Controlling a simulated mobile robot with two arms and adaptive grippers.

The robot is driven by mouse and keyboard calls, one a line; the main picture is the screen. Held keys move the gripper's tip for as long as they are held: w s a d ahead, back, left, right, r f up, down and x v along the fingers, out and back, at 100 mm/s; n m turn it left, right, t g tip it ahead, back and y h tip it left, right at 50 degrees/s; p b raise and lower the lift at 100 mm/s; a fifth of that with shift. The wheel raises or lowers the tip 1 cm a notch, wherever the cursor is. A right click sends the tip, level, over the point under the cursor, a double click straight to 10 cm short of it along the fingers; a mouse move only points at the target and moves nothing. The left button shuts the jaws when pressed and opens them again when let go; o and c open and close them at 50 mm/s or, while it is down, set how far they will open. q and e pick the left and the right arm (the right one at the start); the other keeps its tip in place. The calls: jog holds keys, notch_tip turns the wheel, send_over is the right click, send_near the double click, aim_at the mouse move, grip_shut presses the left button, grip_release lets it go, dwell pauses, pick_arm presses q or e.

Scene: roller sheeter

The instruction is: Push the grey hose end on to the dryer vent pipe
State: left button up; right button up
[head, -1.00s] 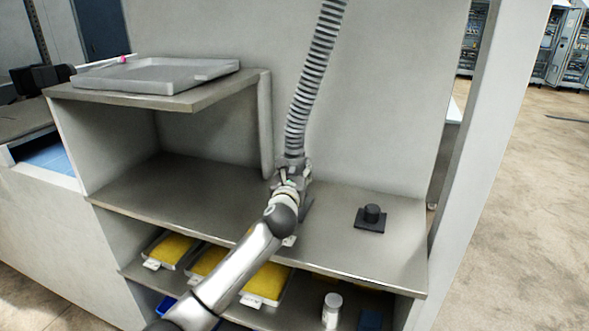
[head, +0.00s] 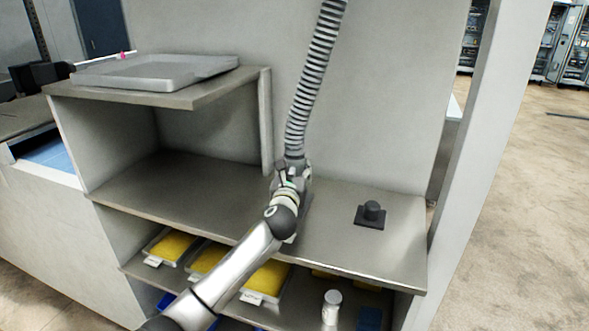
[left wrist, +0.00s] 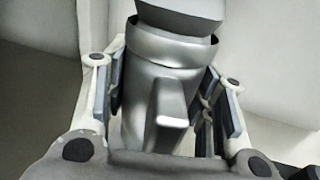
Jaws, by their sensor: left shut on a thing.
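The grey ribbed hose (head: 312,80) hangs down from above in front of the upright panel. Its lower end is at my left gripper (head: 290,180), above the middle shelf. In the left wrist view, my left gripper's fingers are on both sides of a smooth grey hose end (left wrist: 155,95) with a raised tab, and are shut on it. A wider grey collar (left wrist: 180,18) shows at the top of that view. A short dark round stub on a square plate (head: 372,211) stands on the shelf to the right, apart from the hose. I cannot tell whether it is the vent pipe. My right gripper is not in view.
The middle shelf (head: 345,250) is clear around the stub. A grey tray (head: 155,73) lies on the upper left shelf, whose side wall (head: 265,120) is close to my gripper. Yellow-filled trays (head: 268,278) and a white jar (head: 331,308) are below.

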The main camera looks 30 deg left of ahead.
pick_arm(q)
jog(key=shift+f, duration=0.3)
dwell(0.4)
jog(key=shift+f, duration=0.35)
jog(key=shift+f, duration=0.1)
jog(key=shift+f+b, duration=0.75)
jog(key=shift+f, duration=0.15)
dwell(0.7)
jog(key=o, duration=1.5)
jog(key=shift+f, duration=0.1)
